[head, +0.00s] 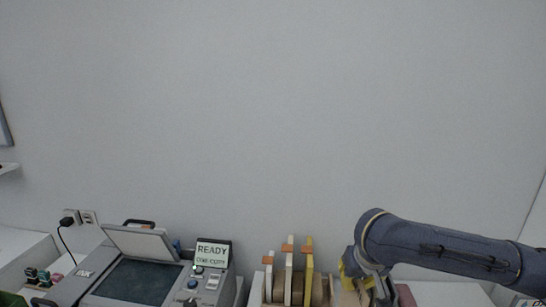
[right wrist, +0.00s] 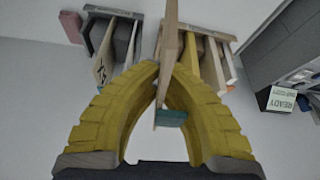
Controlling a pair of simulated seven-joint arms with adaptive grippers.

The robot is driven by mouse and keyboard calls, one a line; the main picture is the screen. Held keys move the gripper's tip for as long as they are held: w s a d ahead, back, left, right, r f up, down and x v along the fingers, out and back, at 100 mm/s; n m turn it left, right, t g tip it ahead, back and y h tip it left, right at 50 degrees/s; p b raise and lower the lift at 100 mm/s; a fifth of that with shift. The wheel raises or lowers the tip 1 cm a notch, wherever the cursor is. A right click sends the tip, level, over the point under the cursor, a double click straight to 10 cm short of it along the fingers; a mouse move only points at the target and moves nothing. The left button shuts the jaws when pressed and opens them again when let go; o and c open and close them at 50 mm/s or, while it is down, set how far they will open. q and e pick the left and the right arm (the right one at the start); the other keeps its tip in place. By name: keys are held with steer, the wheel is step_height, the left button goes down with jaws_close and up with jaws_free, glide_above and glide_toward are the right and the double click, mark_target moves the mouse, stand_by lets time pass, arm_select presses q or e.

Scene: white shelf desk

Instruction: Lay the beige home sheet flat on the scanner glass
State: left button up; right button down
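The scanner stands at the left in the head view, its lid (head: 142,243) raised and its dark glass (head: 135,282) bare. My right gripper (head: 366,281) is low at the right of centre in the head view, beside the rack. In the right wrist view its yellow fingers (right wrist: 165,75) close in on both sides of a thin beige sheet (right wrist: 171,30), seen edge-on with a teal tab (right wrist: 170,118) at its end. The gripper looks shut on this sheet. The sheet's face and any marking are hidden. My left gripper is out of view.
A rack with upright dividers and orange tabs (head: 290,270) stands between scanner and right gripper. The scanner's display (head: 213,253) reads READY. A black plug and cable (head: 68,222) hang behind the scanner. Small coloured items (head: 40,275) sit at its left. The wall above is clear.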

steer(key=shift+a+f, duration=0.1)
steer(key=shift+a, duration=0.15)
steer(key=shift+s+d, duration=0.1)
